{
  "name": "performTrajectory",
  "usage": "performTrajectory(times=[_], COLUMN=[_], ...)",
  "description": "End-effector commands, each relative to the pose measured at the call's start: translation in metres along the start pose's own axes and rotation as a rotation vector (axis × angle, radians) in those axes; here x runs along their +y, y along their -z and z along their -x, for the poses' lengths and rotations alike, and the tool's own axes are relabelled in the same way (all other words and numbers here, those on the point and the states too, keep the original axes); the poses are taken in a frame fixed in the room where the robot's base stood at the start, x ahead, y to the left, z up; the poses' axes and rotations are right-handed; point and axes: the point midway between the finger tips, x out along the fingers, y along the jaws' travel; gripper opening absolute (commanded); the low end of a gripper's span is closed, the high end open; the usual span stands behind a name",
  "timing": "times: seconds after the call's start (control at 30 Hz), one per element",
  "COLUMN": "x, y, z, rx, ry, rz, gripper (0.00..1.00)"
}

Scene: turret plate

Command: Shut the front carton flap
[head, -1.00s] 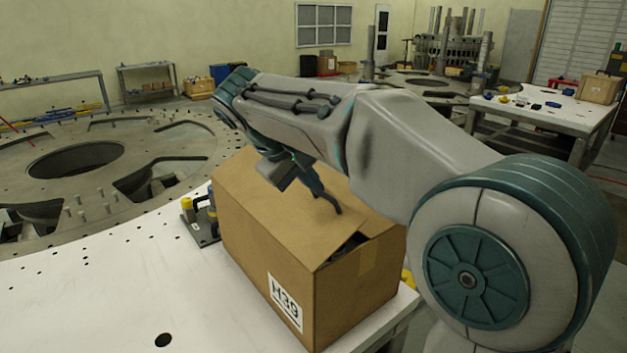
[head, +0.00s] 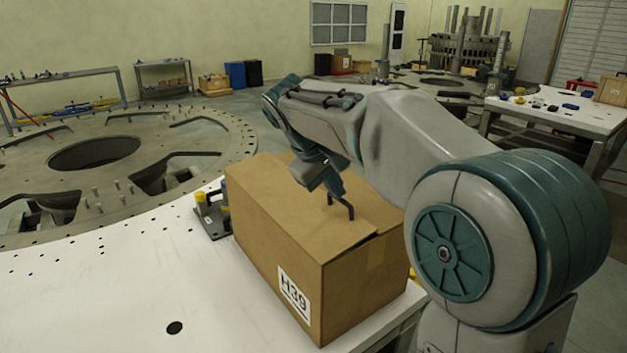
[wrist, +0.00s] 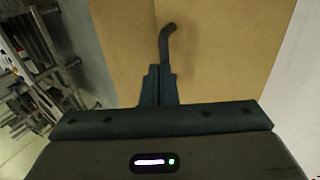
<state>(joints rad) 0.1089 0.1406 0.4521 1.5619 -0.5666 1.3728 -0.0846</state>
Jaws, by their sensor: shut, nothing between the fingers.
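A brown carton (head: 275,255) with an H39 label stands on the white table. Its top flaps lie nearly flat, and the near flap (head: 318,232) covers the label side of the top. A thin dark slit shows at its right end. My gripper (head: 342,210) is over the carton top, pointing down, shut and empty. Its bent dark tip is at or just above the flaps; I cannot tell whether it touches. In the wrist view my gripper (wrist: 166,35) lies over the brown flaps (wrist: 225,45), close to the seam between two panels.
A dark fixture with a yellow knob (head: 201,198) stands on the table behind the carton's left end. The white table (head: 130,290) is clear at front left. A large round turret plate (head: 60,190) lies beyond. A second bench (head: 545,108) stands far right.

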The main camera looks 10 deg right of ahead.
Motion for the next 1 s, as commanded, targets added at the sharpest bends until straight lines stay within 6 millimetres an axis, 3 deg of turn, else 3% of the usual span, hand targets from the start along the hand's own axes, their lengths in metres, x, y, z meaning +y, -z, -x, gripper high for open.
performTrajectory(times=[0.13,0.57,0.77,1.0], x=[0.000,-0.001,0.004,0.018], y=[0.000,0.001,0.001,0.001], z=[-0.017,-0.019,-0.006,0.027], rx=[0.000,0.000,0.001,0.003], ry=[0.000,0.002,0.002,-0.002], rz=[0.001,0.006,0.005,0.001], gripper=[0.00,0.00,0.00,0.00])
